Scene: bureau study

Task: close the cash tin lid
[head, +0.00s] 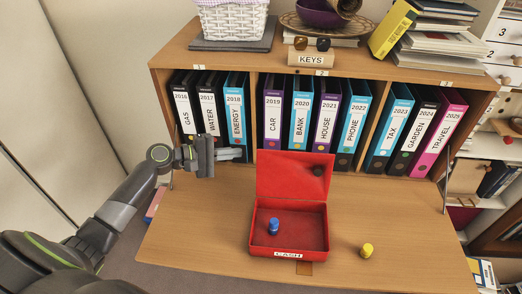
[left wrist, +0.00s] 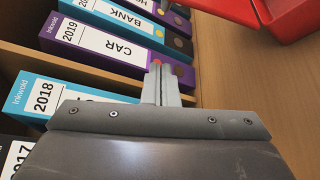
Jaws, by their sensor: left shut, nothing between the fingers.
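A red cash tin (head: 262,240) with a "CASH" label on its front stands on the wooden desk flap. Its lid (head: 285,175) is open and stands up at the back, leaning slightly toward the binders. A blue object (head: 273,226) is inside the tin. My left gripper (head: 240,154) is shut and empty, left of the lid, in front of the blue 2018 binder. In the left wrist view the shut fingers (left wrist: 159,72) point toward the purple 2019 binder, and part of the red tin (left wrist: 285,18) shows at the top right. My right gripper is not in view.
A row of binders (head: 322,118) fills the shelf behind the tin. A yellow object (head: 367,250) stands on the flap (head: 400,225) to the right of the tin. The flap is clear left of the tin. Books, a basket and a KEYS box (head: 311,58) are on top.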

